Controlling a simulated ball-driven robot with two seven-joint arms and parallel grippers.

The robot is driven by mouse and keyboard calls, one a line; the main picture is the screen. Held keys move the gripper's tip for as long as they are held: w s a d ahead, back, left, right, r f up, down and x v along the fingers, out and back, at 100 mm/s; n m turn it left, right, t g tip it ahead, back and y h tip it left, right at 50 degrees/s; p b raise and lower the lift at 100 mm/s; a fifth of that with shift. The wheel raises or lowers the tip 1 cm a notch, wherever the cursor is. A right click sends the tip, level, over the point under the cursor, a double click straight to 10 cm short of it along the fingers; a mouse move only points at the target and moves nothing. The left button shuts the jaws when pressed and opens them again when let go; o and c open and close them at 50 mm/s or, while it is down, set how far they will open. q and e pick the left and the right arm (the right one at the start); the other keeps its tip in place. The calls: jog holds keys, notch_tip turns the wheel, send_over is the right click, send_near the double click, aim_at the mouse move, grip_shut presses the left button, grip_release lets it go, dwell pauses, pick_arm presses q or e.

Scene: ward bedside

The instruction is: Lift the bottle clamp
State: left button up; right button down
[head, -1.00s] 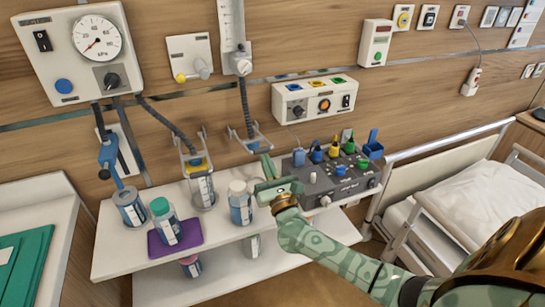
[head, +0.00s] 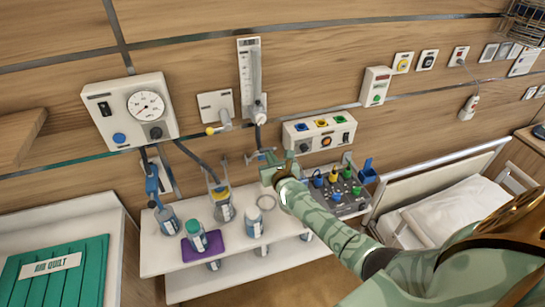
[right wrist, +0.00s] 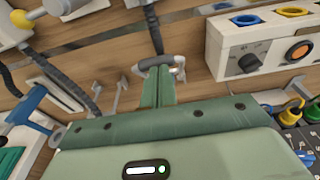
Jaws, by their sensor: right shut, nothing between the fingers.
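A metal bottle clamp (head: 251,157) hangs on a dark hose below the flow meter, with no bottle in it. In the right wrist view its grey bar and shiny end (right wrist: 179,66) show at the fingertips. My right gripper (head: 268,158) is green and is at the clamp, just in front of it. Its two fingers (right wrist: 157,84) are pressed together with nothing between them. The fingertips overlap the clamp's bar in the picture; I cannot tell whether they touch. My left gripper is not in view.
A bottle (head: 222,206) is at another clamp. A control box (head: 350,200) stands right of the gripper. A wall panel (head: 318,133) is close above. The bed (head: 450,210) is at right.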

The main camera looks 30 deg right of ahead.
jog(key=w+d+r+p, duration=0.1)
jog(key=w+r, duration=0.4)
jog(key=w, duration=0.1)
jog(key=shift+w+d, duration=0.3)
jog(key=shift+w, duration=0.05)
jog(key=shift+s, duration=0.1)
jog(key=p+v, duration=0.6)
jog(key=v, duration=1)
jog(key=shift+a, duration=0.15)
